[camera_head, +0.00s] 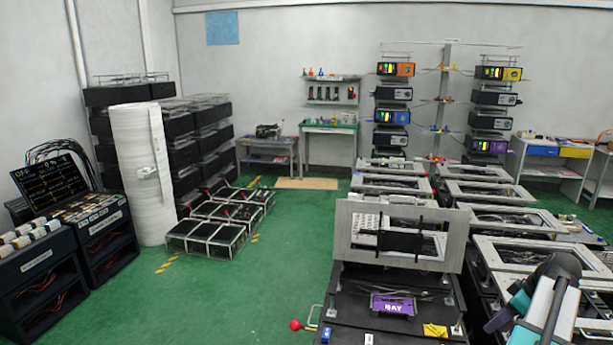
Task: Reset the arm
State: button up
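My arm (545,302), grey with teal and dark parts, shows folded at the lower right corner, in front of the right-hand row of frames. I cannot make out any gripper fingers, so my gripper is not visible. A lever with a red ball knob (295,325) sticks out at the left side of the near black bench (350,292).
The near bench carries an upright grey frame (348,220), a purple device (393,304) and a yellow tag (435,330). Low framed units run behind at right. Black shelves (105,240) and a white roll (140,175) stand left. Green floor (255,285) between is clear.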

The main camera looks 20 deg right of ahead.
jog(key=w+a+f+n+y+b, duration=0.1)
jog(key=w+a+f+n, duration=0.1)
jog(key=w+a+f, duration=0.55)
jog(key=w+a+f+n+g+y+b, duration=0.1)
jog(key=w+a+f+n+g+b, duration=0.2)
jog(key=a+f, duration=1)
jog(key=w+a+f+n+g+y+b, duration=0.15)
jog(key=w+a+f, duration=0.35)
jog(key=a+f, duration=0.85)
jog(key=s+a+f+g+b, duration=0.1)
jog(key=s+a+f+g, duration=0.2)
jog(key=a, duration=0.4)
jog(key=s+a+f+h+b, duration=0.1)
jog(key=s+a+f, duration=0.3)
jog(key=a, duration=0.3)
jog(key=s+a+f+g, duration=0.2)
jog(key=s+a+f, duration=0.15)
jog(key=a, duration=0.45)
jog(key=s+a+f+m+h+b, duration=0.1)
jog(key=s+a+f+m+h, duration=0.1)
jog(key=s+f+m, duration=0.7)
jog(key=s+h, duration=0.1)
jog(key=s, duration=0.2)
jog(key=shift+s+a+g+h+b, duration=0.15)
jog(key=shift+a+g+h+b, duration=0.05)
jog(key=shift+g+h+b, duration=0.2)
